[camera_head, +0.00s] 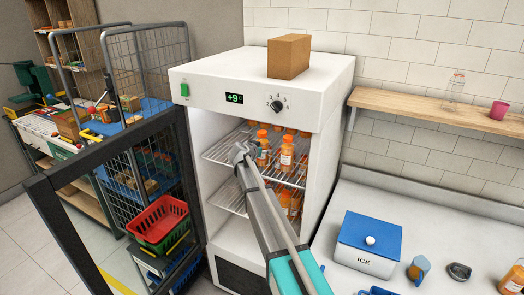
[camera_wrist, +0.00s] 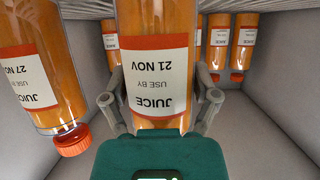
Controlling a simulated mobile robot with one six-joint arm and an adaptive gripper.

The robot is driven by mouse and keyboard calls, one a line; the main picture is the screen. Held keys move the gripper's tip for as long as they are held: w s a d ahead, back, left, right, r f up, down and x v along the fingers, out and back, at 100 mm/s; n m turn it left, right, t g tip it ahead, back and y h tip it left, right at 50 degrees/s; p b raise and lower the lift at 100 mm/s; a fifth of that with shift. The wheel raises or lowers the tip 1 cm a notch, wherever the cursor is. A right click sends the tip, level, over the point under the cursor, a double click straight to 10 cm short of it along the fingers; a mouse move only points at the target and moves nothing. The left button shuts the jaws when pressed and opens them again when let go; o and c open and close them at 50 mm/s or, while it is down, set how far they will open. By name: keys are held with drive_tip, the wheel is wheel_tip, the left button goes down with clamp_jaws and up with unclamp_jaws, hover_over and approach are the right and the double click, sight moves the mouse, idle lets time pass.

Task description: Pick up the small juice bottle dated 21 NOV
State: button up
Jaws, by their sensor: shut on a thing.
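The juice bottle labelled 21 NOV (camera_wrist: 155,70) shows upside down in the wrist view, filled with orange juice. My gripper (camera_wrist: 159,98) has one finger on each side of it and is shut on it around the label. The green gripper body hides the bottle's cap end. In the head view my gripper (camera_head: 241,152) reaches into the open white fridge (camera_head: 190,130) at the upper rack. I cannot tell whether the bottle is lifted off the rack.
A bottle labelled 27 NOV (camera_wrist: 35,75) with an orange cap stands close beside the held one. More juice bottles (camera_wrist: 218,45) stand farther in. The fridge door (camera_head: 62,215) hangs open at left. A blue-lidded ice box (camera_head: 368,240) stands on the counter at right.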

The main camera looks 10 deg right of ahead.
sight(259, 134)
drive_tip(key=shift+w+r, duration=0.1)
drive_tip(key=shift+r, duration=0.05)
drive_tip(key=shift+a+r+p, duration=0.2)
drive_tip(key=shift+r+p, duration=0.2)
drive_tip(key=shift+p, duration=0.15)
wheel_tip(259, 134, up, 6)
drive_tip(key=p, duration=0.6)
drive_tip(key=shift+r, duration=0.1)
drive_tip(key=w+a, duration=0.4)
drive_tip(key=a, duration=0.1)
drive_tip(key=w+a, duration=0.3)
drive_tip(key=a, duration=0.2)
drive_tip(key=w+a, duration=0.4)
drive_tip(key=a, duration=0.1)
drive_tip(key=shift+w+a, duration=0.35)
drive_tip(key=shift+a, duration=0.05)
drive_tip(key=shift+f, duration=0.2)
